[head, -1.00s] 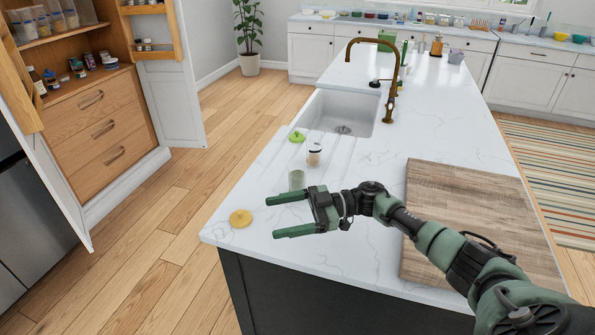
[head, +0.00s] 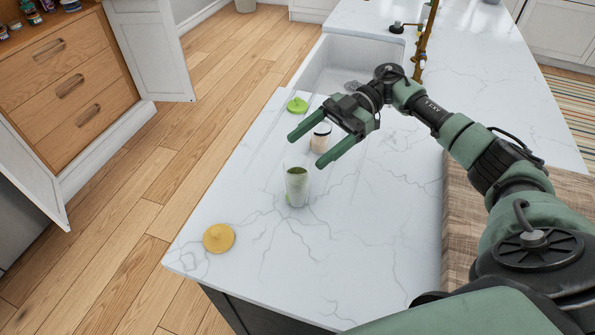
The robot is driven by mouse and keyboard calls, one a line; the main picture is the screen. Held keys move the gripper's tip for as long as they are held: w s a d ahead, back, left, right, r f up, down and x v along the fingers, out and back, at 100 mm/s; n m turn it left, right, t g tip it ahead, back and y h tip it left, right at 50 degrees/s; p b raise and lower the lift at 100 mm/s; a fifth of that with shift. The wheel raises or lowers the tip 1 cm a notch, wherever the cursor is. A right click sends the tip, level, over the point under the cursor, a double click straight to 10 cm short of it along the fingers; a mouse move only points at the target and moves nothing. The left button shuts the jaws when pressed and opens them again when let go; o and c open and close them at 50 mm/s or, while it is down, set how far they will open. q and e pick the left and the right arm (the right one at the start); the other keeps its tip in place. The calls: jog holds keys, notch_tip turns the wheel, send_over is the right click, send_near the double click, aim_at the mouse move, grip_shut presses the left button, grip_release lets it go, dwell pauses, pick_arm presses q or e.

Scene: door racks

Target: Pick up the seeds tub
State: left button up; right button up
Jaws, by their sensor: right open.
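Two small tubs stand upright on the white marble island. One is a clear tub with green contents (head: 296,187); the other is a small tub with pale contents and a dark top (head: 320,140), farther back. I cannot read a label, so I cannot tell which is the seeds tub. My right gripper (head: 305,152) is open and empty. Its two green fingers point left and down, above the counter and partly in front of the pale tub. The green-filled tub is just below the fingertips in the picture. My left gripper is not in view.
A green lid (head: 297,104) lies near the sink (head: 350,65), and a yellow lid (head: 218,238) lies near the island's left edge. A wooden board (head: 462,225) lies at right under my arm.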

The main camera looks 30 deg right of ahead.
aim_at(288, 186)
notch_tip(288, 186, down, 6)
jog(key=b, duration=0.5)
jog(key=shift+d+r, duration=0.1)
jog(key=shift+d, duration=0.05)
jog(key=shift+f+b, duration=0.5)
jog(key=shift+b, duration=0.15)
jog(key=p+x, duration=0.1)
jog(key=x, duration=0.1)
jog(key=p+x, duration=0.1)
jog(key=x, duration=0.1)
jog(key=p+x, duration=0.1)
jog(key=x, duration=0.2)
jog(key=shift+s+r, duration=0.25)
jog(key=shift+r, duration=0.1)
jog(key=shift+a+f, duration=0.25)
jog(key=shift+a, duration=0.2)
jog(key=c, duration=1.7)
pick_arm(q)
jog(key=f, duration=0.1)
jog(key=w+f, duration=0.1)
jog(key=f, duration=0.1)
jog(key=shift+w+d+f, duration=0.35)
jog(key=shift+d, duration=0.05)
pick_arm(e)
jog(key=shift+o, duration=0.2)
jog(key=shift+r, duration=0.15)
